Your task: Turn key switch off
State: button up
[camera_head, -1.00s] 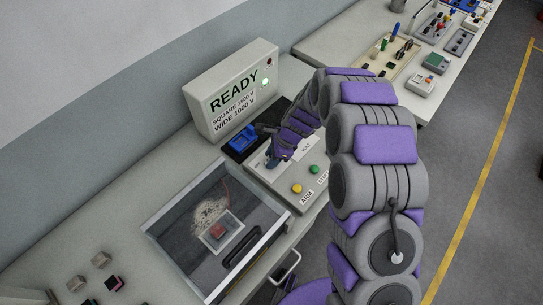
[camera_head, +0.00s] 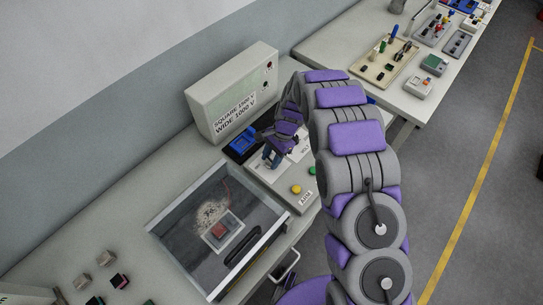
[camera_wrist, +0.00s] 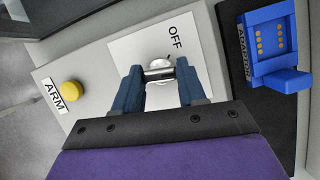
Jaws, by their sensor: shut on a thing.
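The key switch (camera_wrist: 159,63) is a small silver knob on a white plate (camera_wrist: 128,48) marked OFF, on a grey control panel (camera_wrist: 48,68). In the wrist view my gripper (camera_wrist: 160,76) is shut on the key, with its blue fingers on either side. In the head view my gripper (camera_head: 272,158) reaches down to the panel, and the key is hidden there by the fingers. The display box (camera_head: 232,92) behind the panel shows no READY text and no lit green lamp.
A blue adapter socket (camera_wrist: 268,47) stands beside the switch plate. A yellow ARM button (camera_wrist: 72,92) and a green button (camera_head: 312,171) are on the panel. A clear-lidded tray (camera_head: 178,222) with a red-topped block is to the left. Loose blocks lie at lower left.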

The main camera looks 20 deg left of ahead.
jog(key=n+h, duration=0.1)
jog(key=n, duration=0.1)
jog(key=n+h+p, duration=0.1)
jog(key=n, duration=0.2)
jog(key=shift+w+a+r+n, duration=0.1)
jog(key=shift+w+a+n, duration=0.1)
jog(key=shift+n, duration=0.1)
jog(key=n+h+p, duration=0.1)
jog(key=n+h, duration=0.1)
jog(key=n, duration=0.2)
jog(key=shift+a+n, duration=0.15)
jog(key=shift+n, duration=0.25)
jog(key=shift+s+n, duration=0.1)
jog(key=shift+n, duration=0.2)
jog(key=o, duration=1.1)
jog(key=shift+a, duration=0.1)
jog(key=shift+c, duration=0.2)
